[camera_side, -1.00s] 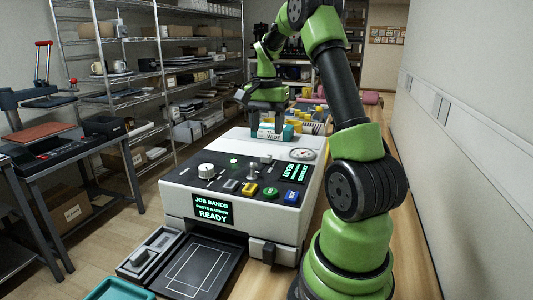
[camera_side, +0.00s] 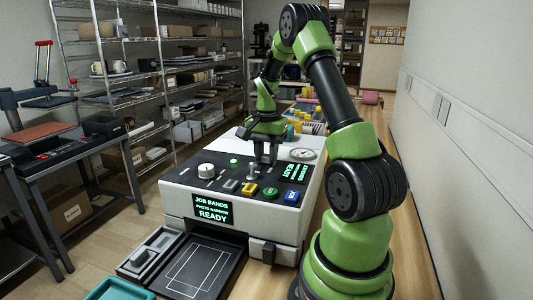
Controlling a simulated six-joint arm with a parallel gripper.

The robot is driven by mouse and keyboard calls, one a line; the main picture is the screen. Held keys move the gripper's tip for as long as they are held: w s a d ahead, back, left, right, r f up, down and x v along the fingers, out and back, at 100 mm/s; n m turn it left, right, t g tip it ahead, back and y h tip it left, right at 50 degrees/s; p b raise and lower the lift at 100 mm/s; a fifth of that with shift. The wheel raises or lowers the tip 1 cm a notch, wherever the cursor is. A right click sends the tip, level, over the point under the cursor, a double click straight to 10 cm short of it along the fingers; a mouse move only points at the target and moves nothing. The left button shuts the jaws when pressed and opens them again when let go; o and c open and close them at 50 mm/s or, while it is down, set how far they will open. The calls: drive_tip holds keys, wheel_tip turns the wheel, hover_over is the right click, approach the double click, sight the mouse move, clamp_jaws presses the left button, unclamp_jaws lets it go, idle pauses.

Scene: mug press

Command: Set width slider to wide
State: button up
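The press machine (camera_side: 180,188) is a white box with a dark sloped control panel. My gripper (camera_side: 266,160) points down over the back middle of the panel, its dark fingers low at the surface. It is too small to tell whether the fingers are apart or shut, or whether they touch anything. The width slider cannot be made out for certain; the panel behind and under my gripper is hidden. A grey upright lever (camera_side: 252,172) stands just in front of the fingers. A white round knob (camera_side: 206,171) is at the panel's left.
Yellow (camera_side: 249,188), green (camera_side: 270,192) and blue (camera_side: 291,196) buttons line the panel's front. A screen (camera_side: 212,209) reads READY. A round gauge (camera_side: 302,154) is at the back right. A dark tray (camera_side: 195,268) lies in front. Shelves (camera_side: 150,75) stand behind left.

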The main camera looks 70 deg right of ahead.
sight(261, 170)
clamp_jaws()
drive_tip(key=shift+a, duration=2.1)
drive_tip(key=o, duration=0.9)
unclamp_jaws()
wheel_tip(261, 170, up, 10)
